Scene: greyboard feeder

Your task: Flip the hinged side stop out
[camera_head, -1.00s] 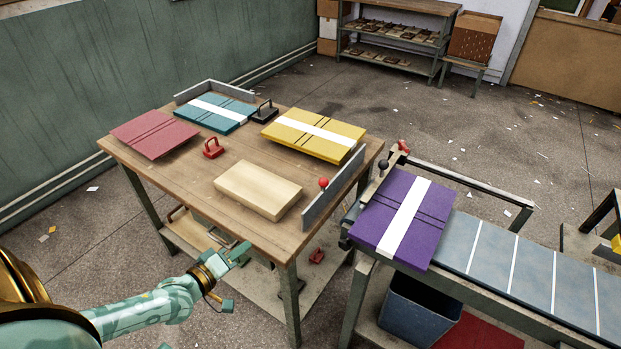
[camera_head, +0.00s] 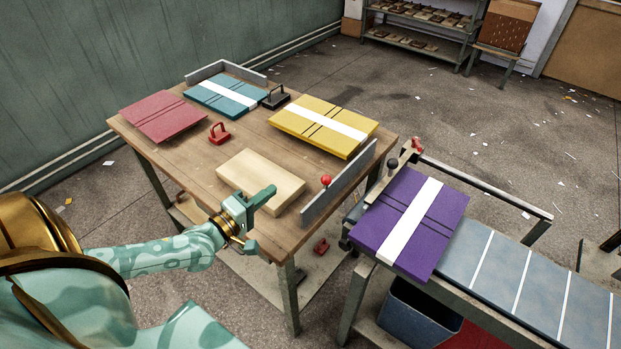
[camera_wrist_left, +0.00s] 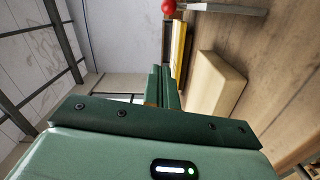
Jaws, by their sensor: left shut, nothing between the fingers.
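A grey upright plate (camera_head: 340,185) stands along the right edge of the wooden table, with a red ball knob (camera_head: 326,181) beside it. A wooden bar (camera_head: 388,180) with a black knob (camera_head: 393,163) and a red end lies at the conveyor's near end, by the purple stack. I cannot tell for sure which is the side stop. My left gripper (camera_head: 268,194) is shut and empty over the table's near edge, left of the plate and apart from it. In the left wrist view, its fingers (camera_wrist_left: 162,86) are together, with the red knob (camera_wrist_left: 168,6) beyond. My right gripper is not in view.
A cream block (camera_head: 262,178) lies close to my left gripper. Red, teal and yellow (camera_head: 322,125) board stacks, a red handle (camera_head: 219,133) and a black handle (camera_head: 276,97) are on the table. A purple stack (camera_head: 410,222) sits on the conveyor (camera_head: 530,275), right of a gap.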

